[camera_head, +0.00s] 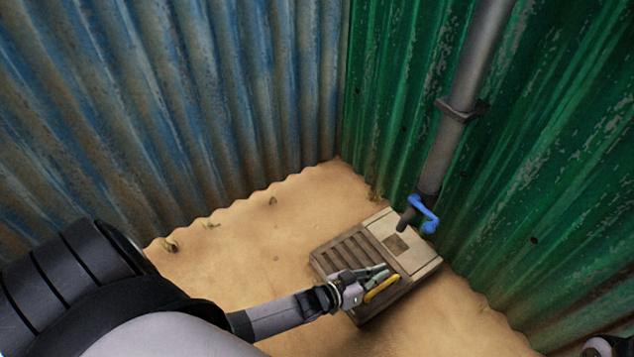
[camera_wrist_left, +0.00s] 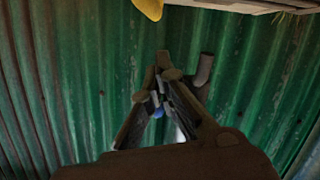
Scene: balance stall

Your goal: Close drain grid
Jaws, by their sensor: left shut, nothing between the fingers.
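The drain grid (camera_head: 347,256) is a brown slatted panel on the left part of a pale drain block (camera_head: 421,256) on the ground. The block's square opening (camera_head: 397,243) shows uncovered to the right of the slats. A yellow handle (camera_head: 384,288) sits near the front edge of the grid. My left gripper (camera_head: 384,271) is shut and empty, just above the grid and beside the handle; I cannot tell whether they touch. In the left wrist view, its fingertips (camera_wrist_left: 166,66) are together, with the yellow handle (camera_wrist_left: 150,7) at the top edge.
A grey pipe (camera_head: 455,130) with a blue tap (camera_head: 424,214) comes down the green corrugated wall (camera_head: 555,170) and ends over the block. A blue rusty corrugated wall (camera_head: 190,100) stands at the left. Sandy ground (camera_head: 260,240) around the block is mostly clear.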

